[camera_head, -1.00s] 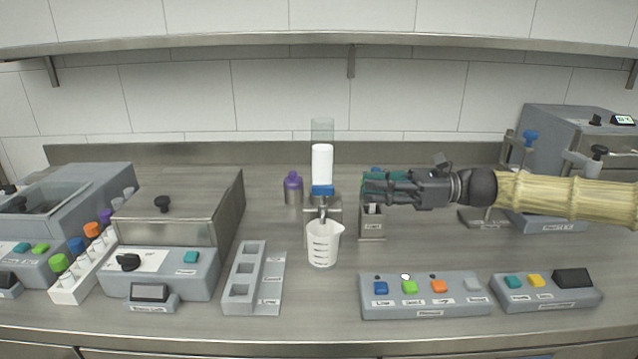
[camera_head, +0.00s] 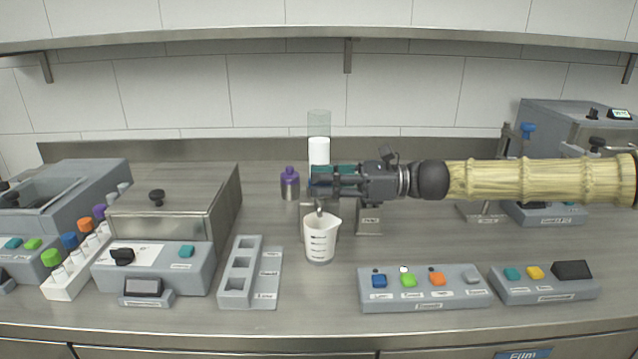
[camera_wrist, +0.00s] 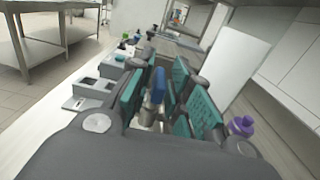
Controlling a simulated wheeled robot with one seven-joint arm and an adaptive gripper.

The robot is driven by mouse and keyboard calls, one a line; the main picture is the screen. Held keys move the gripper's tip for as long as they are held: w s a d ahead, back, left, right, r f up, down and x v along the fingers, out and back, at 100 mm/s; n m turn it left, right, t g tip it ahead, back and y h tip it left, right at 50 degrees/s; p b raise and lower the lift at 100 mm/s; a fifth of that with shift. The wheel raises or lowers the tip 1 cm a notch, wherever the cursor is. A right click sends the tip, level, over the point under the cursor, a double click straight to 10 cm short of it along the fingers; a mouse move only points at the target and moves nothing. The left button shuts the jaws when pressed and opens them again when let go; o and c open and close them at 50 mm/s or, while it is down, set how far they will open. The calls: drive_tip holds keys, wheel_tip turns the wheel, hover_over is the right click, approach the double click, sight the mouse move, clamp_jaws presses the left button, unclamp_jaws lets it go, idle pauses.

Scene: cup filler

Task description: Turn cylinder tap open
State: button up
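The cylinder (camera_head: 319,150) stands upright at the back centre, its lower part white and its top clear. Its blue tap handle is hidden behind my gripper (camera_head: 314,183) in the head view. In the wrist view the blue tap handle (camera_wrist: 159,86) sits between the teal finger pads of my gripper (camera_wrist: 163,98). The pads are apart, with a gap showing around the handle. I cannot tell if either pad touches it. A white measuring cup (camera_head: 320,240) with dark marks stands below the spout.
A purple bottle (camera_head: 290,183) stands just left of the cylinder. A grey slotted rack (camera_head: 272,285) is at front left, and a button panel (camera_head: 425,296) at front right. A small metal holder (camera_head: 369,220) stands under my wrist.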

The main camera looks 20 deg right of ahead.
drive_tip(key=shift+w+a, duration=0.1)
drive_tip(key=shift+a, duration=0.3)
clamp_jaws()
